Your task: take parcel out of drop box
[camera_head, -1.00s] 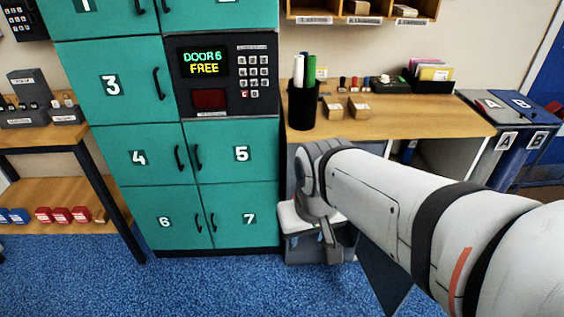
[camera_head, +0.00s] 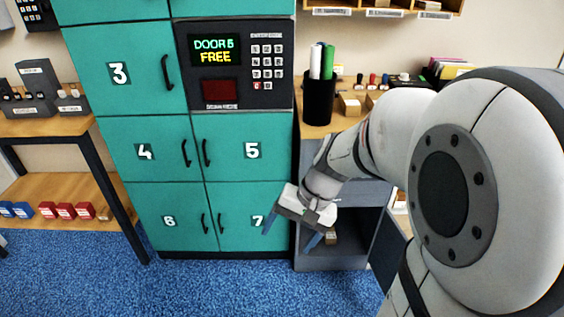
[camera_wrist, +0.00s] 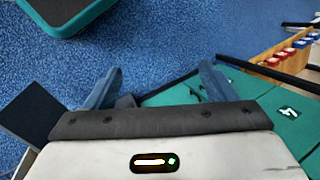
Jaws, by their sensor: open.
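My gripper (camera_head: 291,232) is open and empty, fingers pointing down, in front of the right edge of door 7 and the grey cabinet (camera_head: 341,262) under the desk. In the wrist view my gripper (camera_wrist: 158,78) shows blue floor between its fingers. I cannot tell for sure that this cabinet is the drop box. A dark panel (camera_head: 389,256) stands out at its right side.
Teal lockers (camera_head: 150,208) with numbered, shut doors stand left of the cabinet; their keypad display (camera_head: 215,50) reads FREE. The desk (camera_head: 312,131) above holds a pen cup (camera_head: 319,98) and small cartons (camera_head: 349,104). A wooden shelf (camera_head: 60,186) stands at left.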

